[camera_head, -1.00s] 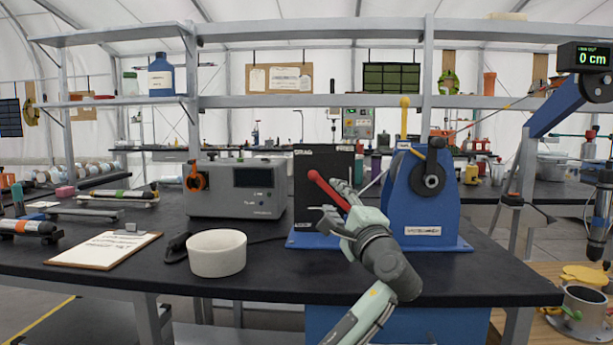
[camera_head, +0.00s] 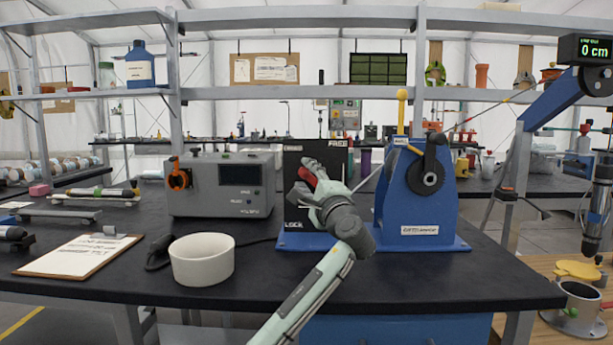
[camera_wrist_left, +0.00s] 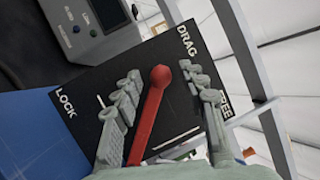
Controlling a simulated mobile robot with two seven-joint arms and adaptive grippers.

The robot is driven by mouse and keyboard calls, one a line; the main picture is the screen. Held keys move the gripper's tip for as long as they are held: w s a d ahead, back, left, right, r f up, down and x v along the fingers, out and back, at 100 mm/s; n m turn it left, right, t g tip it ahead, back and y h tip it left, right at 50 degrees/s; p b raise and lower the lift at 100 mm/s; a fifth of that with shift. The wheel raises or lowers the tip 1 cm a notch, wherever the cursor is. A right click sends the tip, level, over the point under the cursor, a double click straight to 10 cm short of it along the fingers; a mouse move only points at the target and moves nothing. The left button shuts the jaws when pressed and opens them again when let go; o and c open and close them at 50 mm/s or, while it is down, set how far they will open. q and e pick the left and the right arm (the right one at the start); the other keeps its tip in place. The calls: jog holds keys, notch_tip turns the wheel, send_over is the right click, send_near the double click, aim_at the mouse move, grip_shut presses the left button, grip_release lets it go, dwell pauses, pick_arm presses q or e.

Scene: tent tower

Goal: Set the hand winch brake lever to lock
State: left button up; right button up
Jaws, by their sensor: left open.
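The brake lever is a red bar with a round knob (camera_wrist_left: 160,76), mounted on a black panel (camera_head: 302,160) on the blue hand winch (camera_head: 405,205). In the left wrist view the panel carries the labels LOCK (camera_wrist_left: 65,103), DRAG (camera_wrist_left: 187,40) and FREE (camera_wrist_left: 226,106). The lever points roughly towards DRAG, well away from LOCK. My left gripper (camera_wrist_left: 163,92) is open, with one finger on each side of the lever and gaps visible. In the head view the gripper (camera_head: 309,182) covers most of the lever; only some red (camera_head: 306,177) shows. The lever's base is hidden.
A grey instrument box (camera_head: 222,186) stands left of the winch. A white bowl (camera_head: 202,262) and a clipboard (camera_head: 80,255) are nearer the bench front. A black crank (camera_head: 425,177) is on the winch. A display (camera_head: 587,48) at top right reads 0 cm.

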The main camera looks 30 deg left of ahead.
pick_arm(q)
jog(key=shift+w+a, duration=0.1)
jog(key=shift+a, duration=0.05)
grip_shut()
pick_arm(e)
jog(key=shift+w+d, duration=0.1)
jog(key=shift+d, duration=0.15)
